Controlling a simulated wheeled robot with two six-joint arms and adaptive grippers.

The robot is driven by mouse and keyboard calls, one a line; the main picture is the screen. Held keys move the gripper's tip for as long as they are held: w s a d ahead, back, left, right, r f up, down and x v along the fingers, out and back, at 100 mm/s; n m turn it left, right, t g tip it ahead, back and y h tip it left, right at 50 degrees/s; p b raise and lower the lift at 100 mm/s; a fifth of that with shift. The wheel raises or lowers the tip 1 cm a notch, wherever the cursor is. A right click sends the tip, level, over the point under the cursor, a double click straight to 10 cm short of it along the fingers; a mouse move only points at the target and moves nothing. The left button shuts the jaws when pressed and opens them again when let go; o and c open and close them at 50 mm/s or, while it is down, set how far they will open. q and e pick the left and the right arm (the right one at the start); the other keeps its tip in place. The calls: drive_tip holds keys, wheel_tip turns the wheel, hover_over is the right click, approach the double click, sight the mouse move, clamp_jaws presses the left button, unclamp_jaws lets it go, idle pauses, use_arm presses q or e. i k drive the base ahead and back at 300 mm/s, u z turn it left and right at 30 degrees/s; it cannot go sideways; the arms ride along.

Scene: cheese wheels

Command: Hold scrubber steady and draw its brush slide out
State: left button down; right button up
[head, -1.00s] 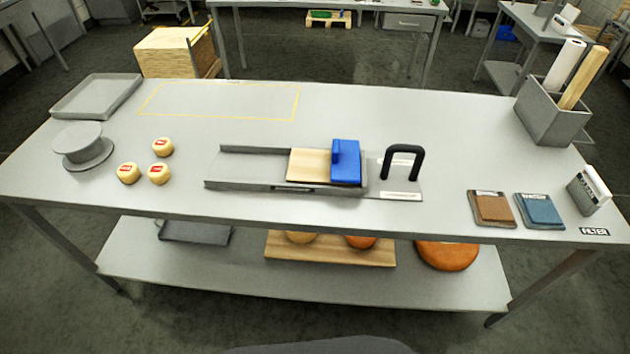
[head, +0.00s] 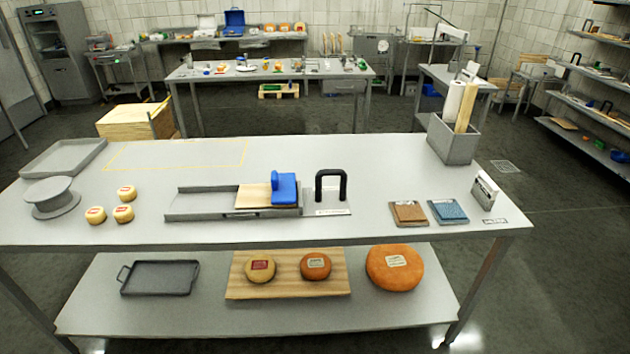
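What looks like the scrubber is a long grey metal channel (head: 195,204) lying on the middle of the steel table. A pale wooden board (head: 252,196) lies in its right half. A blue block (head: 286,189) sits at the board's right end. Just right of the channel a black arched handle (head: 331,184) stands on a flat labelled plate. I cannot tell which part is the brush slide, and no bristles show. Neither of my grippers is in the head view.
Several small cheeses (head: 123,213), a round grey stand (head: 52,196) and a tray (head: 64,158) are on the left. Brown (head: 408,213) and blue (head: 447,211) pads and a grey bin (head: 454,142) are on the right. The table (head: 370,160) is clear behind the channel. The lower shelf holds cheese wheels.

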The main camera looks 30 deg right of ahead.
sight(284, 187)
drive_tip(key=z, duration=0.7)
drive_tip(key=i, duration=0.75)
drive_tip(key=z, duration=0.45)
